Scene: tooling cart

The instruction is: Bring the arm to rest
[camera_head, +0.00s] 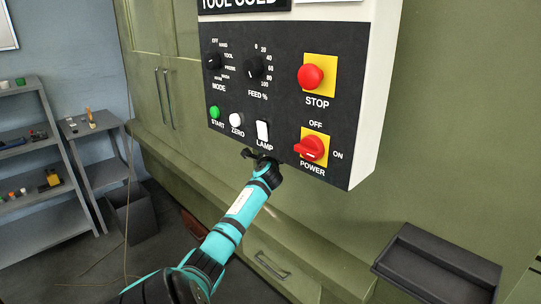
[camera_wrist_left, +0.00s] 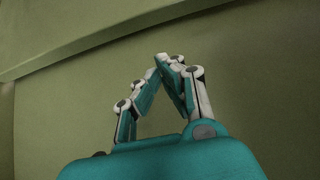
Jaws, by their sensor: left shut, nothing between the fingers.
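My left arm (camera_head: 235,220) is teal and black and reaches up from the bottom of the head view. My left gripper (camera_head: 262,158) is just below the LAMP switch at the lower edge of the control panel (camera_head: 285,95). In the left wrist view the gripper's fingers (camera_wrist_left: 165,62) meet at their tips, with nothing between them. Behind them is only the plain olive-green surface. I cannot tell from the head view whether the gripper touches the panel. My right gripper is in neither view.
The panel carries a red STOP button (camera_head: 310,77), a red POWER knob (camera_head: 311,148), a green START button (camera_head: 215,112) and a white LAMP switch (camera_head: 263,131). A dark tray (camera_head: 440,262) is at the lower right. Grey shelves (camera_head: 40,150) stand at the left.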

